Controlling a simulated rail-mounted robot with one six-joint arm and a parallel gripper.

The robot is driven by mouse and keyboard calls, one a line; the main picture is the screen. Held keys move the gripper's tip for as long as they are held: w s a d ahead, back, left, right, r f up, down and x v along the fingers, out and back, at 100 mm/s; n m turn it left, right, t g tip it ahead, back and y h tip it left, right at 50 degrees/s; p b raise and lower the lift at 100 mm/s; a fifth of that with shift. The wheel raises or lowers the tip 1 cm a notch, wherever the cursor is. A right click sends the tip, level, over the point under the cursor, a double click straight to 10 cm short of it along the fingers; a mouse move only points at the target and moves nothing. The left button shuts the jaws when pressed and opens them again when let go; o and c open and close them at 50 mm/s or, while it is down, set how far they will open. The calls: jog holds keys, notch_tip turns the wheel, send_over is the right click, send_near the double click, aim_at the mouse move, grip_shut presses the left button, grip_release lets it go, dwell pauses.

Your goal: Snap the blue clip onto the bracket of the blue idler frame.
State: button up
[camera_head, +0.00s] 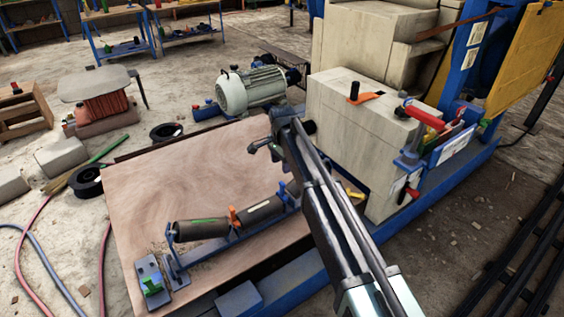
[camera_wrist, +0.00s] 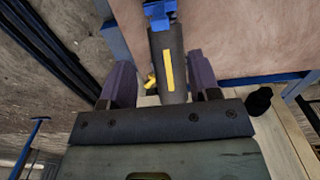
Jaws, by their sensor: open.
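The blue idler frame (camera_head: 222,244) lies on a wooden board and carries dark rollers, one with a green stripe (camera_head: 202,221). An upright blue piece (camera_head: 283,191) stands at its right part; I cannot tell whether it is the clip or a bracket. My gripper (camera_head: 265,147) is open and empty above the board's back right part. In the wrist view, a roller with a yellow stripe (camera_wrist: 171,72) shows beyond and between the spread fingers, with a blue piece (camera_wrist: 160,13) at its far end.
A motor (camera_head: 252,90) is behind. The board's left and back surface (camera_head: 160,180) is clear.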

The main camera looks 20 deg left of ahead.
aim_at(282, 183)
jog(key=shift+f+n+b, duration=0.4)
jog(key=shift+f+b, duration=0.2)
jog(key=c, duration=0.3)
jog(key=shift+f+n, duration=0.2)
jog(key=shift+n, duration=0.2)
jog(key=c, duration=0.3)
jog(key=shift+r, duration=0.1)
jog(key=shift+c, duration=1.2)
grip_shut()
notch_tip(282, 183, down, 6)
jog(key=b, duration=0.6)
jog(key=shift+r, duration=0.1)
